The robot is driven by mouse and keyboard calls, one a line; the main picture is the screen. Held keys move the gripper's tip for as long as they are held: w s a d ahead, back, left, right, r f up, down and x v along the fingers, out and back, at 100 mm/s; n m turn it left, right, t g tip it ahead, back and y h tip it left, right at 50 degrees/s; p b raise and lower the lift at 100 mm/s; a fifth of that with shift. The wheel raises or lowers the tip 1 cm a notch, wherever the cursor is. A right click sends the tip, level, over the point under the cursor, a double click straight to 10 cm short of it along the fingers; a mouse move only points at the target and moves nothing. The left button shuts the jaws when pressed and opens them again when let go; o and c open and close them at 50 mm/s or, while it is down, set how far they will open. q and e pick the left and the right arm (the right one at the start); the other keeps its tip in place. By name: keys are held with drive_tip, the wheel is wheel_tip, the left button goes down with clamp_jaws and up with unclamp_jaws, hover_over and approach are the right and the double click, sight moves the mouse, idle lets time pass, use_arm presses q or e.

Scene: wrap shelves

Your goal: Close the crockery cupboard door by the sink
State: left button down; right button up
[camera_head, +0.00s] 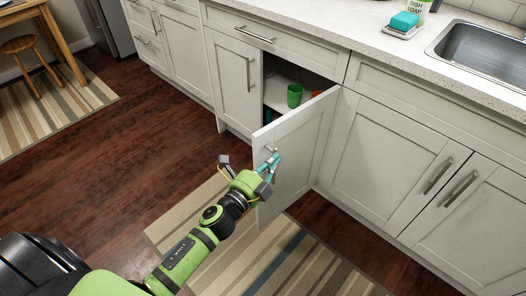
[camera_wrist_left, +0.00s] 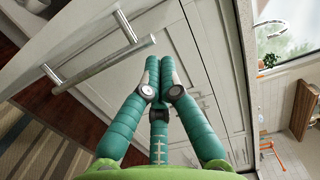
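The white crockery cupboard door (camera_head: 303,150) stands open in the head view, swung out from its hinge side at the right. Its outer panelled face and free edge are towards me. Inside the cupboard, a green cup (camera_head: 294,95) stands on a shelf. My left gripper (camera_head: 274,158) is at the door's outer face near its free edge, by the handle. In the left wrist view the teal fingers (camera_wrist_left: 160,62) are together with nothing between them. A metal bar handle (camera_wrist_left: 105,62) lies to their left. Whether the fingertips touch the door is unclear. My right gripper is out of view.
The sink (camera_head: 485,50) is set in the counter at the right, with a teal sponge (camera_head: 404,21) on a dish beside it. Closed cupboard doors (camera_head: 385,160) flank the opening. A striped rug (camera_head: 290,262) covers the floor below; a stool (camera_head: 22,45) stands far left.

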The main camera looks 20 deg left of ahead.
sight(262, 152)
use_arm(q)
drive_tip(key=shift+w+a, duration=0.5)
drive_tip(key=shift+a, duration=0.4)
drive_tip(key=shift+w+a, duration=0.5)
drive_tip(key=shift+a, duration=0.35)
drive_tip(key=shift+a, duration=0.1)
